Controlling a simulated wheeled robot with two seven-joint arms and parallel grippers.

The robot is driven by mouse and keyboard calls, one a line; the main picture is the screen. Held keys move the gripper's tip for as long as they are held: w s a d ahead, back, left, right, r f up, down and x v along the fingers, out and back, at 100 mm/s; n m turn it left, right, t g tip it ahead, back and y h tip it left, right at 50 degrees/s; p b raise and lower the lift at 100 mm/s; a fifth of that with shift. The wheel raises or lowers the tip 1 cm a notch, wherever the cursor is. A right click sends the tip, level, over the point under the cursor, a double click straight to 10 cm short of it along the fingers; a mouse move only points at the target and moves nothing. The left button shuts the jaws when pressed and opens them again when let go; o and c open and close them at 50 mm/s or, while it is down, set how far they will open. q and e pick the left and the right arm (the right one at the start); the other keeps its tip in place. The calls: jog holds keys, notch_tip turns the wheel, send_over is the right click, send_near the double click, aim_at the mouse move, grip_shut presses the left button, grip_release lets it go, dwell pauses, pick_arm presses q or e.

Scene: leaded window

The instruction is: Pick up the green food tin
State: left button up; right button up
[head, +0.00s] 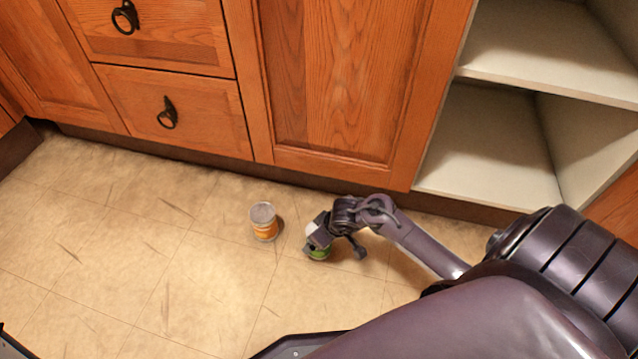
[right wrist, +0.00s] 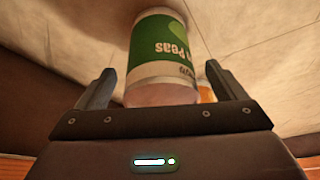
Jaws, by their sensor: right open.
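The green food tin (head: 318,254) stands on the floor in front of the cabinets, its upper part mostly hidden by my right gripper (head: 322,237). In the right wrist view the green tin (right wrist: 163,50), white-banded with "Peas" on its label, lies between the two fingers of my right gripper (right wrist: 162,90). The fingers are spread, with a gap visible on either side of the tin. My left gripper is not in view.
An orange tin (head: 264,222) with a grey top stands on the floor just left of the green one. Wooden cabinets (head: 340,80) and drawers rise behind. Open pale shelves (head: 490,150) are at the right. The tiled floor (head: 120,250) to the left is clear.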

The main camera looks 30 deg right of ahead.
jog(key=shift+b+x, duration=0.6)
jog(key=shift+x, duration=0.65)
jog(key=shift+r, duration=0.1)
jog(key=shift+c, duration=0.3)
jog(key=c, duration=1.2)
jog(key=shift+c, duration=0.7)
jog(key=shift+r, duration=0.1)
